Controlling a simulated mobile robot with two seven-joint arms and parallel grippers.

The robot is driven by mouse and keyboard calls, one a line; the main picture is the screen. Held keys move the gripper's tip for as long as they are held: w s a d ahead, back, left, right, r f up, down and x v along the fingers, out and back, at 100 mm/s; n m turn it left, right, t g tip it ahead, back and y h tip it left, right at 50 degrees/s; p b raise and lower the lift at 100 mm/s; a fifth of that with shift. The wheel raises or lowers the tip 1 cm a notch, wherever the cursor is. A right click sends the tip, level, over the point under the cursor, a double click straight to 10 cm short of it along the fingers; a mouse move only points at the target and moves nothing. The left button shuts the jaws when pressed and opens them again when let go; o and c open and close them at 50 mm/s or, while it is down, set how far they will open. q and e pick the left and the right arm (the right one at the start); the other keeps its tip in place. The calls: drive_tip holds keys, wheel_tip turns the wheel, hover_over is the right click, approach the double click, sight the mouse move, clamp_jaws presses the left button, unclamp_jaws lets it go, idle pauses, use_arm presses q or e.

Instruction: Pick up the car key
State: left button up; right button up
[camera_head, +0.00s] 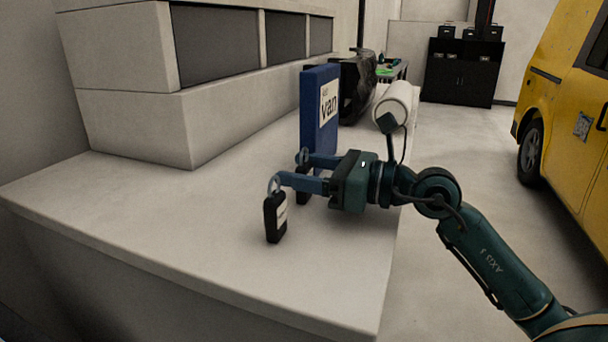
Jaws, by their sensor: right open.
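A black car key (276,218) with a white label and a metal ring stands upright on the pale counter, in front of the near fingertip of my right gripper. A second dark key-like item (303,190) with a ring shows partly behind the near finger; the finger hides much of it. My right gripper (290,170) reaches in from the right, fingers apart and pointing left. Its near fingertip overlaps the first key's ring in the picture; I cannot tell whether they touch. My left gripper is out of view.
A blue box (318,125) labelled "van" stands just behind the gripper. A white roll (395,106) and a dark object (357,88) stand farther back. A raised block (140,125) bounds the counter (150,215) at the back left. The front left counter is clear. A yellow van (565,100) stands right.

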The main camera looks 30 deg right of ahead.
drive_tip(key=shift+c, duration=0.4)
drive_tip(key=c, duration=1)
wheel_tip(320, 180, up, 10)
drive_tip(key=shift+f+p, duration=0.1)
drive_tip(key=shift+p, duration=0.65)
